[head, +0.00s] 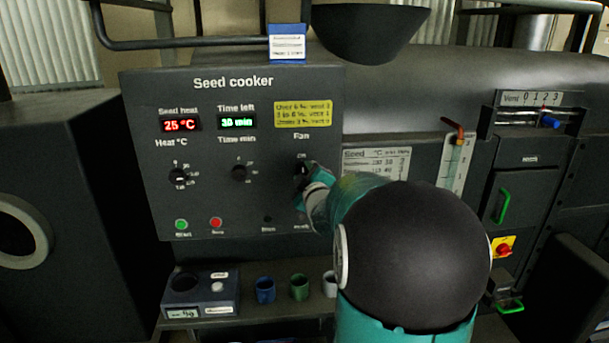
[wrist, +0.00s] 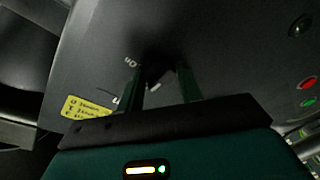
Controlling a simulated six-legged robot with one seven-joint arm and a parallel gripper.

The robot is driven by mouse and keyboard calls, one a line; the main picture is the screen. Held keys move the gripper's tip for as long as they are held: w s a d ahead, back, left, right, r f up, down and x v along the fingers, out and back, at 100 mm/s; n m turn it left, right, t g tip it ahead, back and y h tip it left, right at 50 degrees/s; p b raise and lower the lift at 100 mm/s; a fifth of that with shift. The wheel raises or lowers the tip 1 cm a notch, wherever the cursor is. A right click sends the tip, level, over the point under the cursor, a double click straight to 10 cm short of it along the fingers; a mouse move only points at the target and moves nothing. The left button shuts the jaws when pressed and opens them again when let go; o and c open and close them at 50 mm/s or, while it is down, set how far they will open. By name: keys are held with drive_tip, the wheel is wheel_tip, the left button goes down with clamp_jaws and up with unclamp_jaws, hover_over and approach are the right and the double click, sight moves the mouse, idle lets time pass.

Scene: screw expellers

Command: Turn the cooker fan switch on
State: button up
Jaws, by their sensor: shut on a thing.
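The grey Seed cooker panel (head: 215,110) fills the left middle of the head view. The dark fan switch (head: 301,171) sits under the word "Fan" at the panel's right side, mostly covered by my gripper (head: 308,183). In the wrist view, my gripper (wrist: 160,78) has its two green fingers on either side of the small dark fan switch (wrist: 153,74), shut on it. A short white label shows beside the switch there. The exact position of the switch is hard to read in the dark.
Heat (head: 179,177) and time (head: 239,172) knobs are to the left. Green (head: 181,224) and red (head: 216,223) buttons sit below.

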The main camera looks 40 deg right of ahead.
drive_tip(key=m+h, duration=0.1)
drive_tip(key=m, duration=1.1)
drive_tip(key=shift+f+t+h, duration=0.1)
drive_tip(key=shift+t+h, duration=0.2)
drive_tip(key=shift+h, duration=0.1)
drive_tip(key=shift+m, duration=0.4)
drive_tip(key=o, duration=1)
drive_tip(key=shift+s, duration=0.1)
drive_tip(key=shift+c, duration=0.2)
drive_tip(key=shift+a, duration=0.1)
drive_tip(key=v, duration=1.3)
drive_tip(key=shift+s, duration=0.25)
